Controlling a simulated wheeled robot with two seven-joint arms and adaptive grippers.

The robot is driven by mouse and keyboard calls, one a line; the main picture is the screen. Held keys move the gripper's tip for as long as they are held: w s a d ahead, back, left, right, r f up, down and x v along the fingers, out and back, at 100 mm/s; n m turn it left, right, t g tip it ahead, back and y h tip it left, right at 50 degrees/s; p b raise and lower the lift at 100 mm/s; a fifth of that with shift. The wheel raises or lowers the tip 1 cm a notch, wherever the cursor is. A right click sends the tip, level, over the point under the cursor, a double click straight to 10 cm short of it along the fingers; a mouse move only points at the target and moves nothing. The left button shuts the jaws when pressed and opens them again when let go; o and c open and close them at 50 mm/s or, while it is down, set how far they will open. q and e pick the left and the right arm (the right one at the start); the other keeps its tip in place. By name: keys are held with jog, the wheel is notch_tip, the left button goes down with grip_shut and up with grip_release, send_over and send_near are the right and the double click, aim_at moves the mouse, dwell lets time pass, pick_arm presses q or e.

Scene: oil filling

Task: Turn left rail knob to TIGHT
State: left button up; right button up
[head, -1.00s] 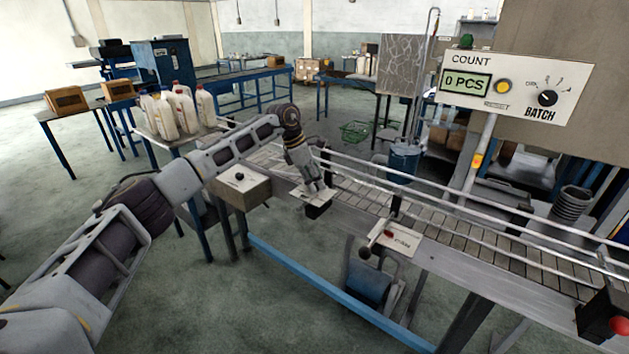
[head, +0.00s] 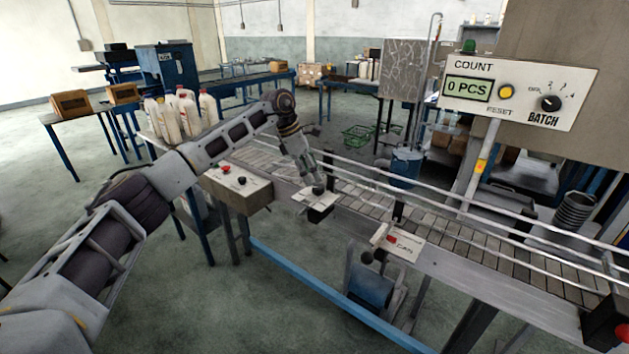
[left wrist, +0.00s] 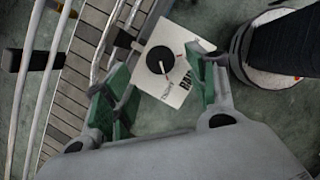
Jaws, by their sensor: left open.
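The left rail knob (left wrist: 160,60) is a round black knob with a short white mark, on a white plate (left wrist: 192,68) lettered RAIL and TIGHT. In the head view the knob (head: 318,189) sits on its small plate at the conveyor's near edge, partly hidden by my gripper. My left gripper (head: 312,178) reaches down over it from the upper left. In the left wrist view the green fingers (left wrist: 158,90) are spread, with the knob lying between and slightly beyond them. I cannot tell whether a finger touches it. My right gripper is not in view.
A control box (head: 237,188) with red and black buttons stands left of the plate. A CAN plate with a lever (head: 398,243) lies to the right. Metal guide rails (head: 440,200) run along the slatted conveyor. The COUNT panel (head: 518,92) is at the upper right.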

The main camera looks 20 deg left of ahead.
pick_arm(q)
jog(key=v, duration=0.6)
jog(key=shift+a+r, duration=0.2)
jog(key=shift+r, duration=0.1)
jog(key=shift+s, duration=0.1)
